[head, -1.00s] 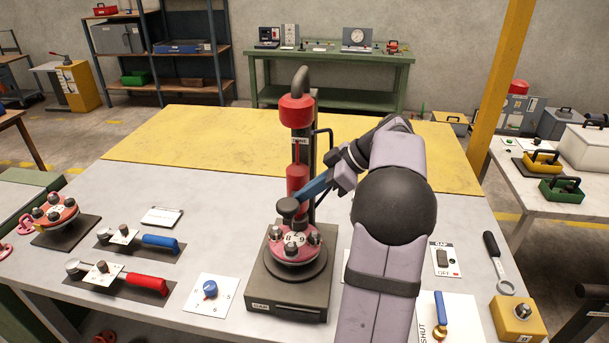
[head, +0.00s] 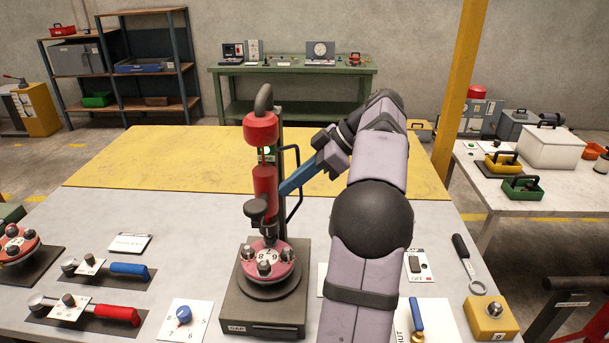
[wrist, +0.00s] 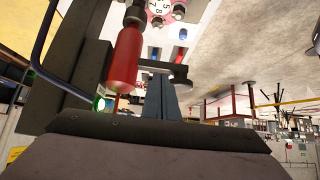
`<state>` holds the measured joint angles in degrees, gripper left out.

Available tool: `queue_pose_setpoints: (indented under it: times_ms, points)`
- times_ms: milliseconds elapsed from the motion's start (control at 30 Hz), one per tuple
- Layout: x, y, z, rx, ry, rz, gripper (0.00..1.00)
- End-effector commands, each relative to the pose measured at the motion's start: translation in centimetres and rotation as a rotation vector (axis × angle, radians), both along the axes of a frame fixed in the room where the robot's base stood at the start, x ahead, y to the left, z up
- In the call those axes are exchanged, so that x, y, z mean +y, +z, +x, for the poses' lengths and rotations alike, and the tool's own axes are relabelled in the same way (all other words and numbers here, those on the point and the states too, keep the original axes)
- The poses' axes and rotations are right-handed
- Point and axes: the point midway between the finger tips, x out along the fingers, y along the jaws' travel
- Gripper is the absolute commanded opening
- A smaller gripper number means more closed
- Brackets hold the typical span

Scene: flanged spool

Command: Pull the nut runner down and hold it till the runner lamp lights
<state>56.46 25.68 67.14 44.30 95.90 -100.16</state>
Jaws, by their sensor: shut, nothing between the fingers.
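The nut runner (head: 265,180) is a red cylinder with a dark socket (head: 257,208), hanging from the red-capped post above the pink flanged spool (head: 268,265). The runner also shows in the wrist view (wrist: 124,62). The runner lamp (head: 266,151) glows green behind the runner's shaft; a green glow also shows in the wrist view (wrist: 100,103). My gripper (head: 286,188) has its blue fingers shut and empty, right beside the runner's body; I cannot tell whether they touch.
The spool stands on a dark base (head: 265,308). A red-handled tool (head: 115,313), a blue-handled tool (head: 125,269) and a dial card (head: 184,317) lie to the left. A wrench (head: 468,265) and yellow block (head: 490,319) are at right. The yellow rear area (head: 150,160) is clear.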

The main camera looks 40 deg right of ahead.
Motion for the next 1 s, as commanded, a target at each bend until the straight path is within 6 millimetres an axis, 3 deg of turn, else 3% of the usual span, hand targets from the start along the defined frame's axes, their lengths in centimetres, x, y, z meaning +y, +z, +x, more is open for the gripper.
queue_pose_setpoints:
  times_ms: [367,1000]
  points:
    - [-1.9,2.7,-1.9,-0.001,0.0,-0.001,0.0]
    - [-2.0,3.0,-2.1,0.0,0.0,0.0,0.0]
